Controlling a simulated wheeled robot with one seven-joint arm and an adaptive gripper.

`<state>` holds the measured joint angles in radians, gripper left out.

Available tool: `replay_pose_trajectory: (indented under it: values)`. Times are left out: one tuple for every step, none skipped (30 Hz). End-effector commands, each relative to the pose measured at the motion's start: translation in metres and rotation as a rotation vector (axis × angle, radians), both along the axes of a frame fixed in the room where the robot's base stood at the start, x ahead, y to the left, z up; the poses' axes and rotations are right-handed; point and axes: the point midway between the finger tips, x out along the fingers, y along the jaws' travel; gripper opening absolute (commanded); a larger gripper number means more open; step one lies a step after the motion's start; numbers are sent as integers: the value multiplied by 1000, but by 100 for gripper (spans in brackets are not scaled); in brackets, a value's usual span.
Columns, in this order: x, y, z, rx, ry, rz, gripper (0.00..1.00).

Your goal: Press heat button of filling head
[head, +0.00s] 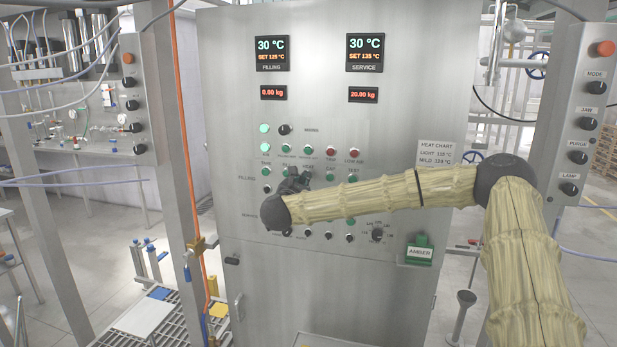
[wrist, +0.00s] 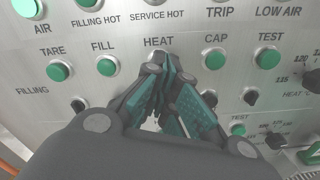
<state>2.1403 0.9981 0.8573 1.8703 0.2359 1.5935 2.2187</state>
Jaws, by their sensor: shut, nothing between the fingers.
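The steel control panel (head: 231,130) faces me, with a row of green buttons marked TARE, FILL, HEAT, CAP and TEST. In the wrist view, the HEAT label (wrist: 158,42) shows just above my gripper (wrist: 166,66). Its fingers are shut and empty, and their tips lie over the spot below that label. The heat button itself is hidden behind them. I cannot tell whether the tips touch it. The FILL button (wrist: 106,66) is to the left and the CAP button (wrist: 214,60) to the right. In the head view, my gripper (head: 303,174) is at the same row.
The TARE button (wrist: 60,70) and TEST button (wrist: 267,58) flank the row. Black knobs (wrist: 78,105) sit below it. Two displays above read 30 °C, FILLING (head: 272,53) and SERVICE (head: 365,52). A green AMBER box (head: 419,251) is at the panel's lower right.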

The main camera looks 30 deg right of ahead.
Motion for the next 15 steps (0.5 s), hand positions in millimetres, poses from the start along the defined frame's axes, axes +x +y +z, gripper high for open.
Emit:
replay_pose_trajectory:
  values:
    - [0, 0, 0, 0, 0, 0, 0]
    - [0, -1, 0, 0, 0, 0, 0]
    - [1, -1, 0, 0, 0, 0, 0]
    - [1, -1, 0, 0, 0, 0, 0]
    - [1, -2, 0, 0, 0, -1, 0]
    - [2, -2, 0, 0, 0, -1, 0]
    - [2, -3, 0, 0, -1, -1, 0]
    - [2, -3, 0, 0, -1, -1, 0]
    - [3, -3, 0, 0, -1, -1, 0]
    - [3, -4, 0, 0, -1, -1, 0]
    - [3, -4, 0, 0, -1, -1, 0]
    - [4, -5, 0, 0, -1, -1, 0]
    - [4, -5, 0, 0, -1, -1, 0]
    - [4, -5, 0, 0, -1, -1, 0]
    - [5, -6, -1, 0, -1, -1, 0]
